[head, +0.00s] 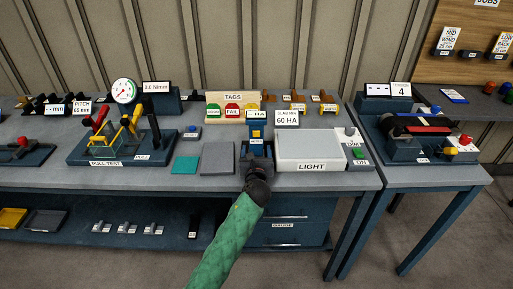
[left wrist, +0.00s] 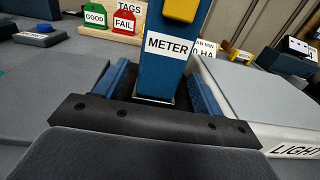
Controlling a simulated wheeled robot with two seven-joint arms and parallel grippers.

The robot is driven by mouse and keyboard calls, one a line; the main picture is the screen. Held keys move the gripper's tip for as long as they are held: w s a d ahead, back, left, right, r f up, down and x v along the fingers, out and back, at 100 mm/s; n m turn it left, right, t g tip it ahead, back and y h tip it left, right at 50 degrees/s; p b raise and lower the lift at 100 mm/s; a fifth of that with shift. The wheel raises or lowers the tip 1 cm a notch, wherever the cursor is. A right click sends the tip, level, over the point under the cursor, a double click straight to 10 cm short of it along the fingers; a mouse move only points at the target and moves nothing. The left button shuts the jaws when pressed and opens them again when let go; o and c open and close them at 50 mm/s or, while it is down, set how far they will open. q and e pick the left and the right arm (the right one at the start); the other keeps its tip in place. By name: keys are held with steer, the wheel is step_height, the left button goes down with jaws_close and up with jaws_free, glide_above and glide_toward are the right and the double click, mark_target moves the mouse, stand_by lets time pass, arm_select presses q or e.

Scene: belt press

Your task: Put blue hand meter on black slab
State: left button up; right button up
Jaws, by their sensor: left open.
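The blue hand meter (head: 256,129) stands upright on the workbench, between the dark slab and the LIGHT box. In the left wrist view its METER label and blue body (left wrist: 178,22) are close in front of the palm. My left gripper (head: 257,152) is open at the meter's lower part, with one finger on either side of it. Gaps show between the fingers and the meter in the left wrist view (left wrist: 160,88). The dark grey slab (head: 217,158), the likely black slab, lies flat and bare to the left of the gripper. My right gripper is out of view.
The LIGHT box (head: 310,148) stands close on the right. A TAGS rack (head: 230,107) and a 60 HA sign (head: 287,119) are behind. A teal pad (head: 185,165) lies left of the slab, and the pull-test rig (head: 120,145) stands farther left.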

arm_select(q)
steer(key=s, duration=0.4)
steer(key=s+b, duration=0.1)
steer(key=s, duration=0.4)
steer(key=shift+r, duration=0.2)
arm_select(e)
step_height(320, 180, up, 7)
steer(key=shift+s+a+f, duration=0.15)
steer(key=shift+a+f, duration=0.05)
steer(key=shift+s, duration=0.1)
